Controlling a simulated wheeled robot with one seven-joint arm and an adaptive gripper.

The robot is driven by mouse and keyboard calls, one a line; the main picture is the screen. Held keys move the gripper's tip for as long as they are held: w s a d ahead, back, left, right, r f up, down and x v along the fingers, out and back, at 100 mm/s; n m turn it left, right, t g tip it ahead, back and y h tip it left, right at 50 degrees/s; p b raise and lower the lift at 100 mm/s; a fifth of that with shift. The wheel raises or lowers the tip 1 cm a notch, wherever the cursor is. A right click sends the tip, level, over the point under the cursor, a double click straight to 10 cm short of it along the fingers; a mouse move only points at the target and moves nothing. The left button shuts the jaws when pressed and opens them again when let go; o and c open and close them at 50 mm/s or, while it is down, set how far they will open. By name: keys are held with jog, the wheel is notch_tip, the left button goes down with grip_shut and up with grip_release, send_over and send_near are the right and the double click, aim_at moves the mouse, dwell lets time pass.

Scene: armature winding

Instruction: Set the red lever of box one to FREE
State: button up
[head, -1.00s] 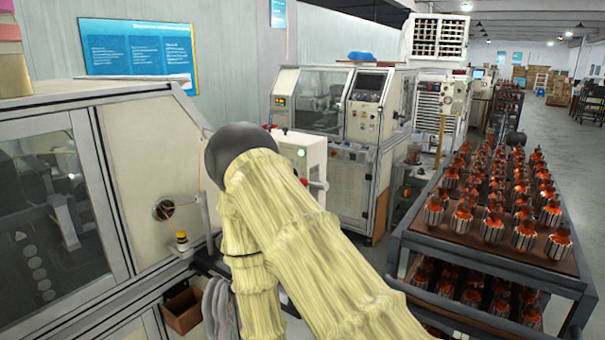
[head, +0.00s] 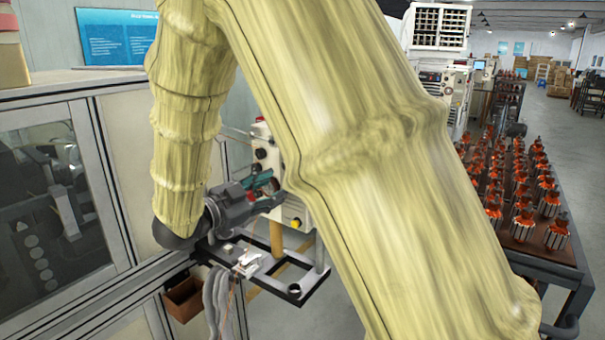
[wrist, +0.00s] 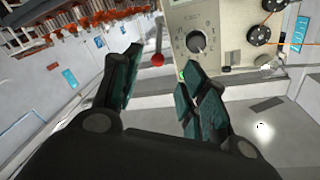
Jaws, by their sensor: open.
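The red lever shows in the wrist view as a red ball knob (wrist: 157,60) on a thin stem that rises from it. The light box (wrist: 205,32) beside it has a black dial (wrist: 196,42) and a lit green spot; its lettering is too small to read. My gripper (wrist: 162,64) is open, with one teal finger to each side of the knob in the picture. I cannot tell whether either touches it.
A dark tray frame (head: 285,291) is below my gripper, with small parts on it. A large machine cabinet (head: 125,165) stands at the left. A cart (head: 545,258) with several armatures is at the right. Spools (wrist: 258,36) sit on the box's right side.

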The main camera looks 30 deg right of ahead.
jog(key=shift+m+g, duration=0.3)
jog(key=shift+w+d+r+p, duration=0.25)
jog(key=shift+d+p, duration=0.7)
jog(key=shift+d, duration=0.8)
jog(key=shift+w+d+r+p, duration=0.15)
jog(key=shift+w+d+p, duration=0.15)
jog(key=shift+d+p, duration=1.05)
jog(key=shift+w+d+r+p, duration=0.25)
jog(key=shift+d+p, duration=0.25)
jog(key=shift+d, duration=1.65)
grip_shut()
